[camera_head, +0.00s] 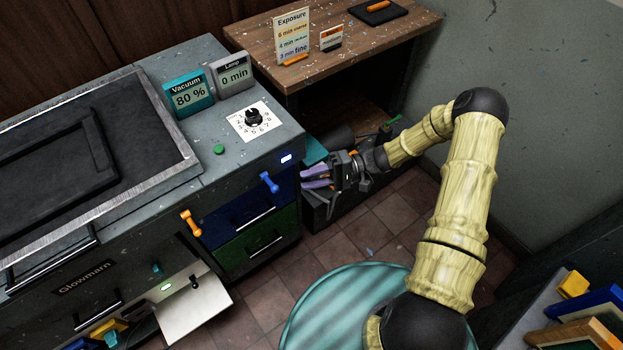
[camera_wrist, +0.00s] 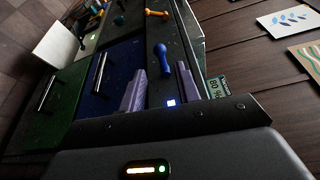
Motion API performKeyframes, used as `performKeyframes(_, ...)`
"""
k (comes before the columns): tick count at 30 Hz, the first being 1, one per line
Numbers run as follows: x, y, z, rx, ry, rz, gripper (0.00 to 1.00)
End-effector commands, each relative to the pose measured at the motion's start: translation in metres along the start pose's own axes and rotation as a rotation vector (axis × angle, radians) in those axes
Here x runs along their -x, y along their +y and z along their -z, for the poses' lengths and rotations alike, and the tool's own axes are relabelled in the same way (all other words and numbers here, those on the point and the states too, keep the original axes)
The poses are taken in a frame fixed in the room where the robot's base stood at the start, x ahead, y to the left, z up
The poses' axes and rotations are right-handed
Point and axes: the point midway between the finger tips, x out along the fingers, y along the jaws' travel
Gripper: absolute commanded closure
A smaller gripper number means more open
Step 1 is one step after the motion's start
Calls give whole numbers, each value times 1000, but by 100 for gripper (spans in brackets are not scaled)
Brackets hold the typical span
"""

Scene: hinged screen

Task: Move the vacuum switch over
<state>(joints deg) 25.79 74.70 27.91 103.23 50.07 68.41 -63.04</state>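No label in view names the vacuum switch. Two levers stick out from the cabinet's front: a blue lever (camera_head: 268,182) at the right and an orange lever (camera_head: 191,222) farther left. In the wrist view the blue lever (camera_wrist: 161,59) shows between and beyond my finger tips, and the orange lever (camera_wrist: 157,13) is farther off. My gripper (camera_head: 313,178) is right of the blue lever, apart from it. Its two purple fingers (camera_wrist: 160,85) are spread and hold nothing. A teal display (camera_head: 189,95) on the cabinet top reads Vacuum 80 %.
A Lamp display (camera_head: 233,75) reads 0 min beside a black dial (camera_head: 254,118). Drawer handles (camera_head: 262,245) project below the blue lever. A white panel (camera_head: 195,310) juts out low at the front. A wooden table (camera_head: 345,55) with an Exposure card stands behind. A teal round seat (camera_head: 340,310) is in front.

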Motion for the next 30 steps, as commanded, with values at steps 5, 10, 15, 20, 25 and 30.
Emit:
performKeyframes(5, 0, 0, 0, -2, -2, -3, 67)
performKeyframes(10, -6, 0, -1, -2, -4, -3, 67)
performKeyframes(15, -22, -1, -1, -4, -5, -3, 67)
performKeyframes(20, -41, 0, -2, -4, -6, -3, 67)
performKeyframes(25, -61, 1, -1, -4, -4, -4, 67)
performKeyframes(30, -76, 1, -1, -3, -4, -4, 67)
